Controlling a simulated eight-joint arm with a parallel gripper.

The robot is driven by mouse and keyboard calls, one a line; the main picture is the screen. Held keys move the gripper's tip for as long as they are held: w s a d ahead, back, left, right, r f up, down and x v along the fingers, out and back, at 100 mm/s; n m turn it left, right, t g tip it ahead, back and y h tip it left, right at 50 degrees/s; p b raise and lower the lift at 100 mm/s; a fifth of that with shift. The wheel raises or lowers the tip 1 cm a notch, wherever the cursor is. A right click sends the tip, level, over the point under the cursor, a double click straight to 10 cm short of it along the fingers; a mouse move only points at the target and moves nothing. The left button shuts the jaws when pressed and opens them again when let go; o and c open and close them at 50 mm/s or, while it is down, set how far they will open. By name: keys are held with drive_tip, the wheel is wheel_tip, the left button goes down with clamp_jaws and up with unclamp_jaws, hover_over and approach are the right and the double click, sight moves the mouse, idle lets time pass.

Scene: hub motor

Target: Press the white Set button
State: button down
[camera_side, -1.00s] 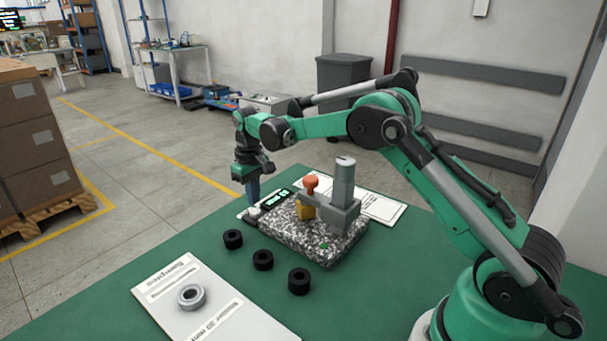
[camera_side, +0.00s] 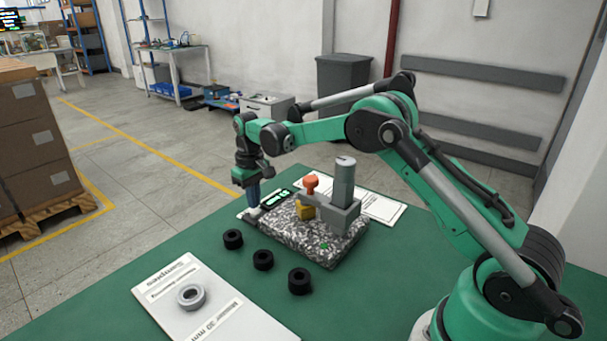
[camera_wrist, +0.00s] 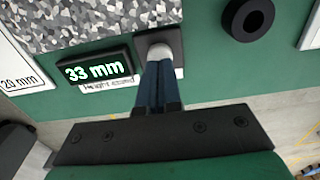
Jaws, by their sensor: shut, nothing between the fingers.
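The white Set button (camera_wrist: 160,52) is a round white cap on a dark square base beside the display, largely covered by my fingers in the wrist view. In the side view the white button (camera_side: 254,212) shows at the near left corner of the gauge. My gripper (camera_wrist: 160,68) is shut and empty, its blue fingertips together over the button; it also shows in the side view (camera_side: 254,204), pointing down. The tips look to be at the cap, but I cannot tell whether it is pushed down. The display (camera_wrist: 97,71) reads 33 mm in green.
The speckled stone base (camera_side: 315,240) carries a grey column (camera_side: 344,180) and an orange knob (camera_side: 311,184). Several black rings (camera_side: 263,260) lie in front. A white Samples sheet (camera_side: 215,310) holds a grey ring (camera_side: 191,296). A white sheet (camera_side: 385,208) lies behind.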

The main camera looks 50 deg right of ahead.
drive_tip(key=shift+f, duration=0.8)
wheel_tip(320, 180, up, 14)
idle(0.8)
